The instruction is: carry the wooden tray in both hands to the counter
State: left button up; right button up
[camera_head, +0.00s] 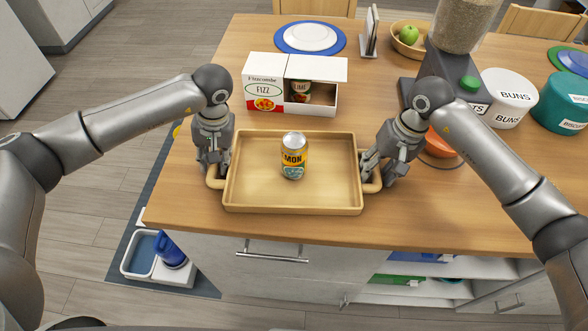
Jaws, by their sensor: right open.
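The wooden tray (330,193) lies on the wooden table near its front edge, with a handle at each short side. A yellow can (293,157) stands upright in the tray, slightly above its middle. My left gripper (215,172) points down at the tray's left handle. Its fingers overlap the handle, and I cannot tell whether they are closed around it. My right gripper (375,176) is open at the right handle (372,186), with its fingers beside and over it. I see no counter that I can tell apart from this table.
A dispenser (455,60), an orange bowl (440,142), a white BUNS canister (510,97) and a teal canister (562,104) stand to the right.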

pick_arm(q)
grip_shut()
pick_arm(e)
jog(key=c, duration=0.7)
grip_shut()
pick_arm(q)
jog(key=shift+w+r, duration=0.1)
jog(key=shift+r, duration=0.1)
pick_arm(e)
jog(key=shift+w+r, duration=0.1)
jog(key=shift+r, duration=0.1)
